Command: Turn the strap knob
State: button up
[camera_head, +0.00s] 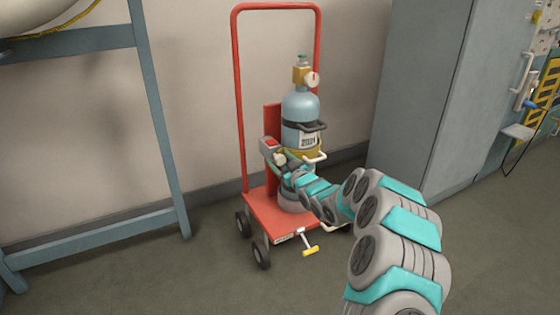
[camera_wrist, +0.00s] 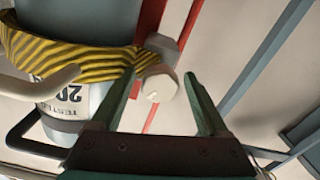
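The strap knob is a small cream-white knob (camera_wrist: 155,88) at the end of a yellow-and-black striped strap (camera_wrist: 75,60) around a blue-grey gas cylinder (camera_head: 299,107). In the wrist view my gripper (camera_wrist: 159,76) is open, its two dark green fingers either side of the knob with gaps between. I cannot tell how deep the knob sits between the fingertips. In the head view my gripper (camera_head: 281,161) is beside the cylinder's left side, low near the strap (camera_head: 310,156), and the knob is small there.
The cylinder stands on a red hand trolley (camera_head: 273,213) with a tall frame and wheels. A pale curved handle (camera_wrist: 50,82) and a dark bar (camera_wrist: 30,145) stick out near the gripper. A blue-grey bench frame (camera_head: 160,120) is left; a grey cabinet (camera_head: 415,85) is right.

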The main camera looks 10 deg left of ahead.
grip_shut()
dwell(0.4)
